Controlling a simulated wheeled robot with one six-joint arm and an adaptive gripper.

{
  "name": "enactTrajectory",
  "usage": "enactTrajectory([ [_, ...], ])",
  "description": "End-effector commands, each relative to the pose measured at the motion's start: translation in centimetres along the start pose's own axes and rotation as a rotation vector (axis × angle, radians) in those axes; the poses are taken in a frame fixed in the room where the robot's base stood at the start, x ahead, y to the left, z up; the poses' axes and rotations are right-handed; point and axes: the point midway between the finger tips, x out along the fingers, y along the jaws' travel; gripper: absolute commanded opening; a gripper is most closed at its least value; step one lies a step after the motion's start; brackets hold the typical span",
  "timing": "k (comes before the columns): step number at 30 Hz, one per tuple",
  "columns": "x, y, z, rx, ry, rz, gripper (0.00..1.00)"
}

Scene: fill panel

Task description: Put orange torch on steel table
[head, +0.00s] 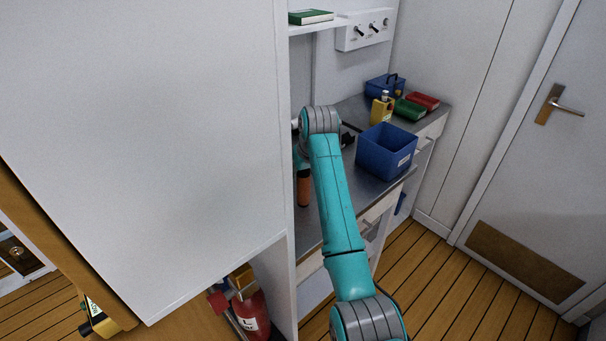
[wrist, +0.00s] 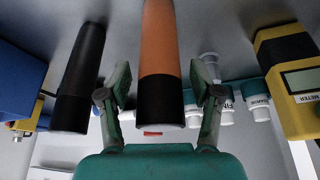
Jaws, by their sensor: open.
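The orange torch (wrist: 160,40), a cylinder with a black end, stands between my gripper's fingers (wrist: 160,82) in the wrist view. A gap shows on each side of it, so the gripper is open around it and not clamped. In the head view the torch (head: 303,190) is upright on the steel table (head: 311,222), just below my wrist, which hides its upper part. The steel table is the dark grey worktop beside the white cabinet wall.
A black cylinder (wrist: 77,82) stands left of the torch in the wrist view. A yellow meter (wrist: 291,80) and white-capped bottles (wrist: 257,100) are to its right. A blue bin (head: 386,152) stands on the worktop. A tall white panel (head: 140,120) closes off the left side.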

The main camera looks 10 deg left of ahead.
Motion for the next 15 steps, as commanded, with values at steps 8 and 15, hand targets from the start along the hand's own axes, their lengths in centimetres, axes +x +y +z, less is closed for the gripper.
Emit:
enactTrajectory([
  [8,-2.5,0.0,-0.2,0.0,0.003,0.001,0.64],
  [15,-7.3,0.0,-0.2,0.0,0.005,0.001,0.64],
])
